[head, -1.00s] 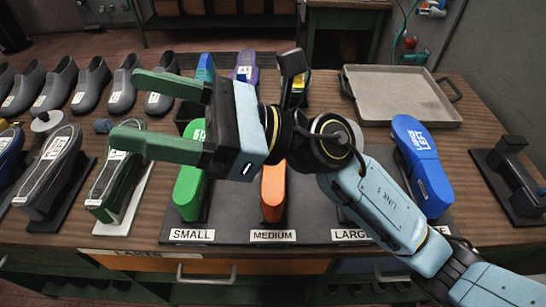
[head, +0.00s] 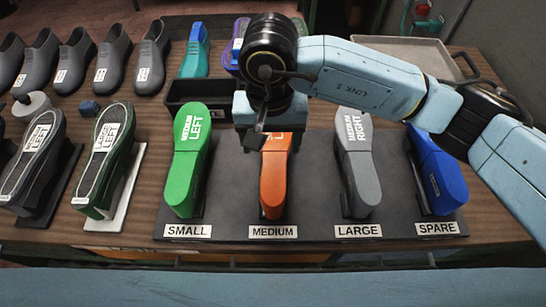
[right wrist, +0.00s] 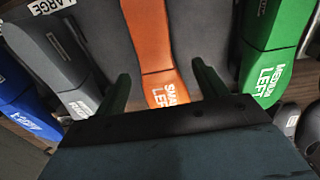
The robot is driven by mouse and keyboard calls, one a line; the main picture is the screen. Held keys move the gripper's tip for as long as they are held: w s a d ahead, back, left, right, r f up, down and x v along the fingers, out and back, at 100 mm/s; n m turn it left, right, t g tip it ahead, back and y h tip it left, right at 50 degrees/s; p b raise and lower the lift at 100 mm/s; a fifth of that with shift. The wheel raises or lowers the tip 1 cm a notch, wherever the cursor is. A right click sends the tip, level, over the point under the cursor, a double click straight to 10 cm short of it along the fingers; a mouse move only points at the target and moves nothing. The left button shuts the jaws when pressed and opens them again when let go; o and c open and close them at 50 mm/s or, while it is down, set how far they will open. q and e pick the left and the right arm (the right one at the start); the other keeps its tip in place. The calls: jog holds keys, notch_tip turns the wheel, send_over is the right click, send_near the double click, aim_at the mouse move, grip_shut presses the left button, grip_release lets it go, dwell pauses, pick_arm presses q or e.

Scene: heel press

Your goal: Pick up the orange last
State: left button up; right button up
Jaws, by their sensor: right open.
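The orange last (head: 274,180) stands on the black mat at the MEDIUM label, partly covered by my right gripper at its far end. My right gripper (head: 264,135) points down over that end in the head view, its fingers mostly hidden there. In the right wrist view my right gripper (right wrist: 161,72) is open, with a green finger on each side of the orange last (right wrist: 152,38). The last carries white lettering that reads "SMALL LEFT" in part. I cannot tell whether the fingers touch it. My left gripper is not in view.
A green last (head: 188,165) stands left, at SMALL. A grey last (head: 357,165) stands right, at LARGE, and a blue last (head: 440,178) at SPARE. A black bin (head: 190,90) lies behind the green last. An empty grey tray (head: 415,52) is at the back right.

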aim_at(271, 158)
notch_tip(271, 158, down, 4)
jog(key=shift+r, duration=0.1)
jog(key=shift+w+d+f+p, duration=0.1)
jog(key=shift+f+p, duration=0.25)
jog(key=shift+f, duration=1.05)
jog(key=shift+w+d+f+p, duration=0.1)
jog(key=shift+f+p, duration=0.25)
jog(key=shift+f, duration=1)
jog(key=shift+r, duration=0.1)
jog(key=c, duration=1.2)
